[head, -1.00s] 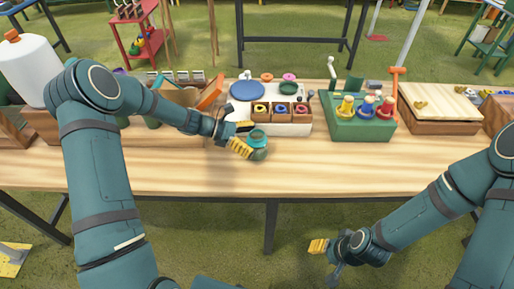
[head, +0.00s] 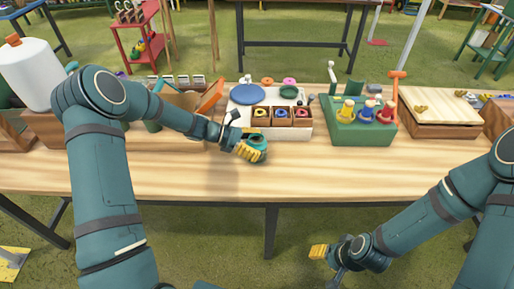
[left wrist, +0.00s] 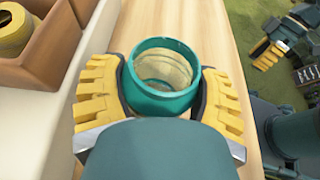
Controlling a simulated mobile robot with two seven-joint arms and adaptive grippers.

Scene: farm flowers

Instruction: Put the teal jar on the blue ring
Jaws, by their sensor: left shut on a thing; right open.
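The teal jar (left wrist: 160,98) is upright and open-topped, with its hollow inside visible in the left wrist view. My left gripper (head: 252,148) is shut on it, a yellow finger on each side. In the head view the fingers hide much of the jar (head: 259,138), at the tabletop in front of the white tray. A small blue ring-like piece (head: 281,111) shows in the middle wooden compartment of that tray; its shape is too small to be sure. My right gripper (head: 326,264) is open and empty, low in front of the table.
The white tray (head: 291,130) also carries a flat blue disc (head: 247,93) and a green ring (head: 288,91). A green box (head: 360,133) with yellow, blue and red pieces stands to its right, then a wooden box (head: 437,107). The front of the tabletop (head: 330,175) is clear.

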